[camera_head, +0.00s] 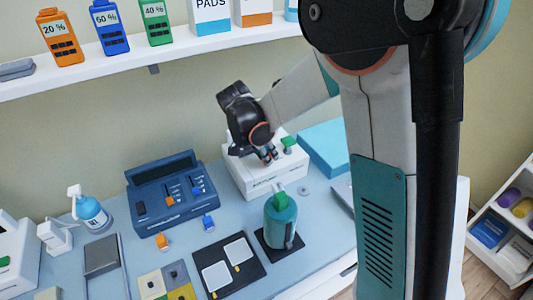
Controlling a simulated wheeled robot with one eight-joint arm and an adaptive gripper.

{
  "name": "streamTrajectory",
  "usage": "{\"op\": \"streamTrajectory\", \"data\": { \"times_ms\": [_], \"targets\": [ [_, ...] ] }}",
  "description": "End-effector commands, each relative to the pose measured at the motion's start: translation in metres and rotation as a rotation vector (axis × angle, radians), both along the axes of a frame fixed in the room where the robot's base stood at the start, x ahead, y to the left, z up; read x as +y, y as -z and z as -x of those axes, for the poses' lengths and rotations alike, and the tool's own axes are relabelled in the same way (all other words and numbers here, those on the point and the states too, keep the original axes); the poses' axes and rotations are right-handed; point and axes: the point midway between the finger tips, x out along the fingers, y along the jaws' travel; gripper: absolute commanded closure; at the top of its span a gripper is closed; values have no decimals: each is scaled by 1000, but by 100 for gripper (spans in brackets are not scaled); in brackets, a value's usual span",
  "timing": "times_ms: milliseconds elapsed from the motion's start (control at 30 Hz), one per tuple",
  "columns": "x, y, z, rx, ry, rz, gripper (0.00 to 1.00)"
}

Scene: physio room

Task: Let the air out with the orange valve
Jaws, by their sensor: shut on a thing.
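A white box-shaped unit (240,179) stands at the back of the table, with a green valve (289,141) on its top right. My gripper (268,158) points down at the top of this unit, just left of the green valve, and is shut on a small part there. The fingers hide most of that part, which seems to be the orange valve; its colour and turn cannot be made out.
A blue console (165,195) with sliders stands left of the unit. A teal canister (281,222) with a green top stands in front. A blue spray bottle (92,212) is further left. A shelf (130,52) with bottles runs above. My arm covers the right side.

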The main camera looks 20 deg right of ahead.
Motion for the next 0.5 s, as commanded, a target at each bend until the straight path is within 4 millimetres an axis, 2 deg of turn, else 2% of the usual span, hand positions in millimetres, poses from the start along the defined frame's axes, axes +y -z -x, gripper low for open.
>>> {"op": "streamTrajectory", "data": {
  "times_ms": [367, 400, 500],
  "targets": [
    [1, 0, 0, -1, 3, -1, 100],
    [1, 0, 0, 0, 2, -1, 72],
    [1, 0, 0, 0, 2, -1, 72]
  ]
}}
